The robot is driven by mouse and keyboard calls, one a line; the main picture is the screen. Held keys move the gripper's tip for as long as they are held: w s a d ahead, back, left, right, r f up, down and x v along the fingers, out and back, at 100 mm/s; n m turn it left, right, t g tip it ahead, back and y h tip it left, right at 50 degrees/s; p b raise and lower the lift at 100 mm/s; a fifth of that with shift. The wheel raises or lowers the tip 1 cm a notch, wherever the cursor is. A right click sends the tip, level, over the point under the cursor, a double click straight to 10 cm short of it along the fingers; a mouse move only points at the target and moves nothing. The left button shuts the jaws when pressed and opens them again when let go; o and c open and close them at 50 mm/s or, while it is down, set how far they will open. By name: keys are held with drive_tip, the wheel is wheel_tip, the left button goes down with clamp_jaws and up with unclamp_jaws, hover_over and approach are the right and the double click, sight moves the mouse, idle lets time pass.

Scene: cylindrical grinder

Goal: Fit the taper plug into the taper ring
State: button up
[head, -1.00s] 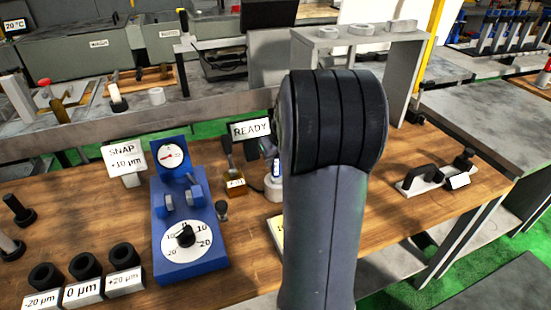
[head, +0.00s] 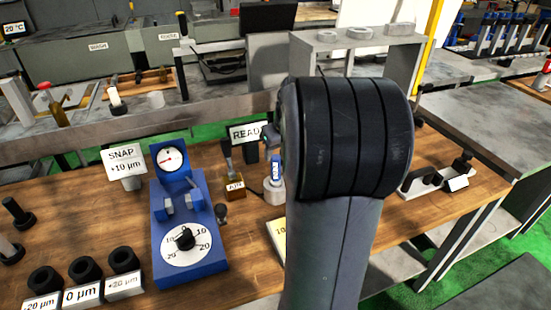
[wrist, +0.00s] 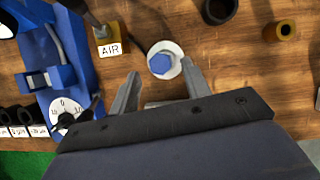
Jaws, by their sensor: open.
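In the wrist view my gripper (wrist: 160,68) is open and empty, with its two fingers pointing toward a blue hexagonal-topped piece (wrist: 163,60) on a round white base. The blue piece shows just between and beyond the fingertips; no contact shows. In the head view it stands upright (head: 276,168), partly beside my arm. A dark ring (wrist: 218,9) is cut by the top edge of the wrist view, and a small brass-coloured ring (wrist: 281,31) lies to its right. I cannot tell for sure which of these are the taper plug and taper ring.
An AIR block (wrist: 108,44) with a cable stands left of the white base. A blue snap gauge stand (head: 187,240) is further left, with several black rings (head: 83,267) in front. A handled rack (head: 437,181) is at the right. The wood between the rings is clear.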

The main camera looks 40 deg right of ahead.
sight(275, 156)
drive_tip(key=v, duration=0.6)
drive_tip(key=x, duration=1.2)
drive_tip(key=shift+f, duration=0.15)
drive_tip(key=shift+r, duration=1.9)
